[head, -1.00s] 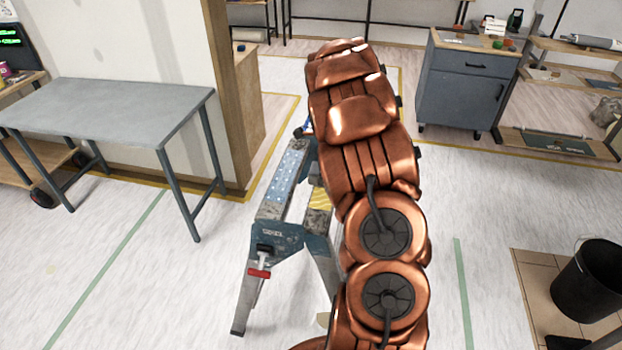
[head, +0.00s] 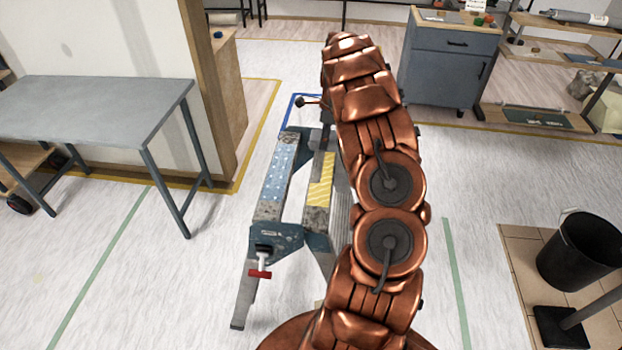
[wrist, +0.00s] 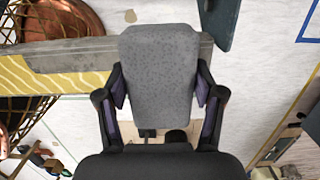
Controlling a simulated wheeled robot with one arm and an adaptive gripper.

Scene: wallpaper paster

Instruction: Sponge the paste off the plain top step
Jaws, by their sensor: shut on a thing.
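My gripper (wrist: 160,88) is shut on a grey speckled sponge (wrist: 160,60) in the wrist view. The sponge overlaps a grey-edged plank with a yellow striped patch (wrist: 55,80); I cannot tell whether they touch. In the head view, the blue-grey stand (head: 277,237) has two top planks. The left plank has a blue dotted surface (head: 278,180). The right plank is mottled grey (head: 317,217) with a yellow striped patch (head: 321,185). I cannot make out paste on either. My arm hides the gripper in the head view.
A grey table (head: 95,105) stands left of the stand. A black bucket (head: 578,255) is at right on a tan mat (head: 520,250). A blue-grey cabinet (head: 450,75) stands behind. The floor beside the stand is clear. A red-handled clamp (head: 260,274) sticks out in front.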

